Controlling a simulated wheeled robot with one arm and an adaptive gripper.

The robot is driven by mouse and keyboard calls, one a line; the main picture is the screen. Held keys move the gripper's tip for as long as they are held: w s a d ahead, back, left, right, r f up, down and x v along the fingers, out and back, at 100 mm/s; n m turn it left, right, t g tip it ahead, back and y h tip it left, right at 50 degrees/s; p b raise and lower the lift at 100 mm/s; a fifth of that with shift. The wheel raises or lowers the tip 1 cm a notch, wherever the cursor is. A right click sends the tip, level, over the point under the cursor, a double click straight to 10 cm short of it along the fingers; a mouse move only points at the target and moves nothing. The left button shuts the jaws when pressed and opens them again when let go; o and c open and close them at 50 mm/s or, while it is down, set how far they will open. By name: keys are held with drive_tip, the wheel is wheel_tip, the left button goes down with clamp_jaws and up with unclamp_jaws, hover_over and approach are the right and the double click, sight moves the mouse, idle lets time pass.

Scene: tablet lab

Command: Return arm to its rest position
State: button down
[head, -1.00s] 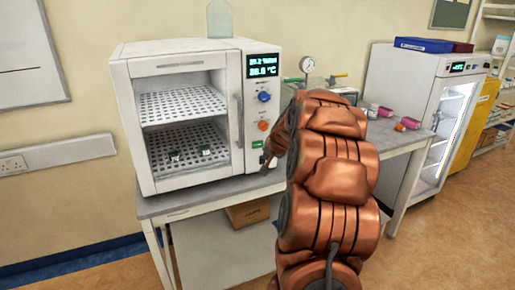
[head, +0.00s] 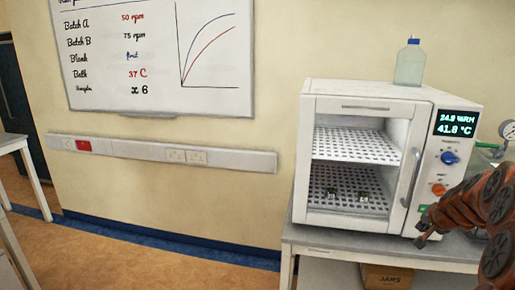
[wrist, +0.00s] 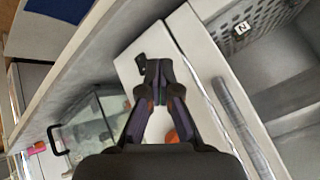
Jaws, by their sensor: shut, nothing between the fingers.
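My copper-coloured arm enters at the right edge of the head view. My gripper (head: 424,238) is beside the lower right front of the white chamber (head: 352,218), near its control panel. In the wrist view, my gripper (wrist: 158,80) has its dark fingers together, with nothing between them, in front of the chamber's pale front. I cannot tell whether the fingertips touch it.
The chamber stands on a grey bench (head: 330,243), with two small dark items on its lower shelf and a clear bottle (head: 410,66) on top. A whiteboard (head: 160,50) hangs left. A glass-walled box (wrist: 95,125) shows in the wrist view.

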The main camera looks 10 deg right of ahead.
drive_tip(key=s+a+n+g+y, duration=0.25)
drive_tip(key=s+a, duration=0.25)
drive_tip(key=a, duration=0.9)
drive_tip(key=s+a+n+g+y, duration=0.15)
drive_tip(key=s+a+n, duration=0.25)
drive_tip(key=a, duration=1)
drive_tip(key=s+a+f+n+g, duration=0.1)
drive_tip(key=s+a, duration=0.4)
drive_tip(key=s, duration=0.9)
drive_tip(key=s+a+n+g+h, duration=0.1)
drive_tip(key=s+a+n+g, duration=0.3)
drive_tip(key=s, duration=1)
drive_tip(key=shift+a+f+g, duration=0.3)
drive_tip(key=shift+a+f, duration=0.1)
drive_tip(key=shift+a, duration=0.5)
